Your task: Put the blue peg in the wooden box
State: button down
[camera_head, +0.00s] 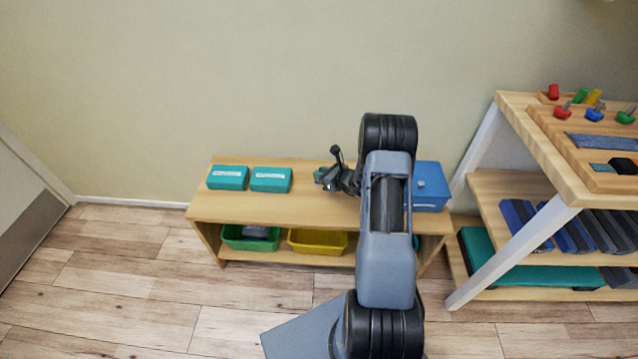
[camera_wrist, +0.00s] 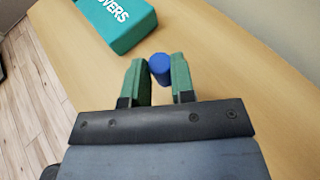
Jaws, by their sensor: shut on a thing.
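My gripper (camera_head: 323,177) is low over the wooden bench, left of the blue box. In the wrist view its two green fingers (camera_wrist: 158,78) are shut on the blue peg (camera_wrist: 160,67), a short round cylinder standing out between the tips. In the head view I cannot make out the peg. What looks like the low wooden box (camera_head: 543,98) is at the back of the table on the right, with red, green and yellow pegs showing in it. It is well apart from my gripper.
Two teal boxes (camera_head: 228,177) lie on the bench (camera_head: 240,208); one shows in the wrist view (camera_wrist: 118,20). A blue box (camera_head: 431,188) is at its right end. Green and yellow bins (camera_head: 318,243) stand below. A pegboard (camera_head: 545,115) lies on the right table (camera_head: 520,110).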

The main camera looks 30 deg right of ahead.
jog(key=shift+w+f, duration=0.2)
jog(key=shift+f, duration=0.05)
jog(key=shift+w+a+f+b, duration=0.15)
jog(key=shift+f+b, duration=0.25)
jog(key=shift+f, duration=0.5)
jog(key=shift+w+d+f+b, duration=0.1)
jog(key=shift+f+b, duration=0.25)
jog(key=shift+f, duration=0.55)
jog(key=shift+f, duration=0.15)
jog(key=c, duration=1)
grip_release()
jog(key=shift+o, duration=0.2)
